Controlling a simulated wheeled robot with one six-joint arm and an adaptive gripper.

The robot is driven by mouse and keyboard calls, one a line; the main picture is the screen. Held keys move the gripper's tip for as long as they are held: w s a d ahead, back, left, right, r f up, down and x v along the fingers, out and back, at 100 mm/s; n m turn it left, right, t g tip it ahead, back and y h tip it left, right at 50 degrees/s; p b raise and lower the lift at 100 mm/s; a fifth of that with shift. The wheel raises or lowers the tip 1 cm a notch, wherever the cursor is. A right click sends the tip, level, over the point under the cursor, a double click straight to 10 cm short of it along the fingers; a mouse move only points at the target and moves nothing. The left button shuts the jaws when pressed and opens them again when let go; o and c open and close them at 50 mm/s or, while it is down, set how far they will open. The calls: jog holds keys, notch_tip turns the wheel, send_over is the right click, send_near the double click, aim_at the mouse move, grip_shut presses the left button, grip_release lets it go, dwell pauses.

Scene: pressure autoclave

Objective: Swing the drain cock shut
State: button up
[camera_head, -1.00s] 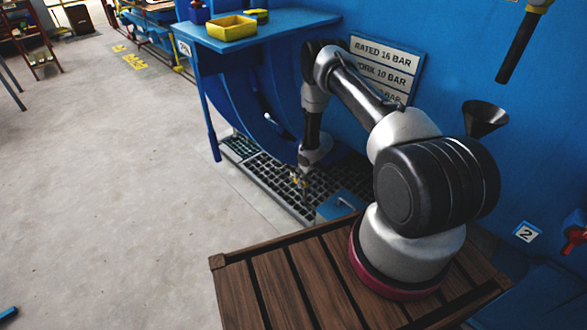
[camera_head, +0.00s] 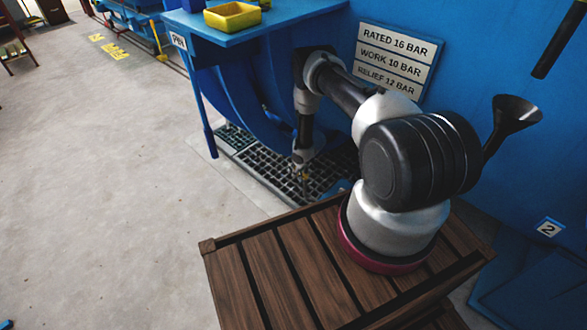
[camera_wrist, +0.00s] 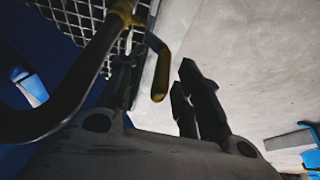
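The drain cock shows in the wrist view as a brass valve body (camera_wrist: 124,12) at the top, with a lever (camera_wrist: 159,68) whose yellowish end points down the picture. My gripper (camera_wrist: 157,66) is open, one dark finger left of the lever and the other right of it. The lever appears between the fingers in the picture; I cannot tell its depth, and no contact shows. In the head view my gripper (camera_head: 302,175) reaches low over the floor grating, under the blue vessel. The cock is too small there to make out clearly.
A dark curved pipe (camera_wrist: 62,100) runs close by on the left in the wrist view. Below the arm lies a black floor grating (camera_head: 262,172). A blue table (camera_head: 262,38) with a yellow tray (camera_head: 233,16) stands above. A black funnel (camera_head: 515,112) is at right. Open concrete floor lies left.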

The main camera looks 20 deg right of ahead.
jog(key=shift+c, duration=0.2)
grip_shut()
jog(key=shift+s, duration=0.1)
jog(key=s+d+f+t+y, duration=0.2)
jog(key=s+f+t+y, duration=0.1)
jog(key=s+t, duration=0.3)
jog(key=shift+s+d+t, duration=0.2)
jog(key=shift+d+t, duration=0.15)
jog(key=shift+t, duration=0.85)
